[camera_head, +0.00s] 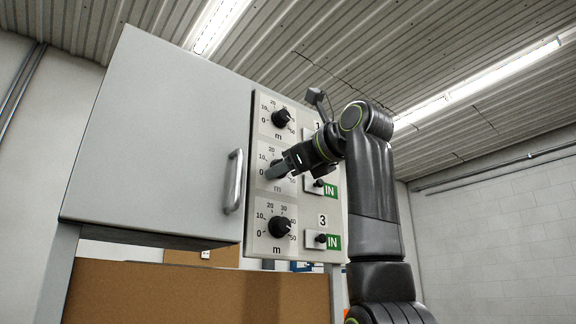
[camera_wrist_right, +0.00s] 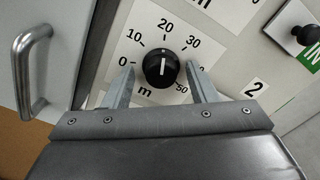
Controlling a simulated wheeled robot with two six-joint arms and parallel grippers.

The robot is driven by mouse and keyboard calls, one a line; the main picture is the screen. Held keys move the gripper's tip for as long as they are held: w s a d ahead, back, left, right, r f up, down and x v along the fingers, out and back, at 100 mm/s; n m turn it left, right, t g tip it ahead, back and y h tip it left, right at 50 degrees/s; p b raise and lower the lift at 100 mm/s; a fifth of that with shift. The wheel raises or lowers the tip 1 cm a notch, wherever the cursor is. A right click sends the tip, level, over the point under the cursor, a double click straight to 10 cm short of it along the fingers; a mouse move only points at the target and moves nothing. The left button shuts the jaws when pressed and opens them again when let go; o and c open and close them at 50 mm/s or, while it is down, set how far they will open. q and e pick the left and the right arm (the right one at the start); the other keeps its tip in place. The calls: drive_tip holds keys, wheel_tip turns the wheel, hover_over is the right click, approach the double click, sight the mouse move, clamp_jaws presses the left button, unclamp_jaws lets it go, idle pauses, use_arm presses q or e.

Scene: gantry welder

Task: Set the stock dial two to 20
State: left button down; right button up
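Dial two is a round black knob (camera_wrist_right: 161,69) with a white pointer line, on a white scale plate (camera_wrist_right: 150,45) marked 0 to 50 m. In the right wrist view the line points up, toward the 20 mark. My right gripper (camera_wrist_right: 160,66) is open, one finger on each side of the knob, with a visible gap on both sides. In the head view my right gripper (camera_head: 278,171) is at the middle dial of the panel (camera_head: 249,190) and covers most of that knob. My left gripper is not in view.
Dial one (camera_head: 281,118) is above and dial three (camera_head: 280,228) below, close to the gripper. Small black switches with green IN labels (camera_head: 334,243) are on the right. A cabinet door (camera_head: 155,135) with a metal handle (camera_head: 233,180) stands just left of the dials.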

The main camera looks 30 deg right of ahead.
use_arm(q)
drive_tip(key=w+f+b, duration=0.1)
drive_tip(key=b, duration=0.1)
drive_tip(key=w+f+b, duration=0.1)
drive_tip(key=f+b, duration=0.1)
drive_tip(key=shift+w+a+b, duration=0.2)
drive_tip(key=shift+b, duration=0.2)
use_arm(e)
drive_tip(key=s+d, duration=0.1)
drive_tip(key=s, duration=1.6)
drive_tip(key=shift+s+d, duration=0.2)
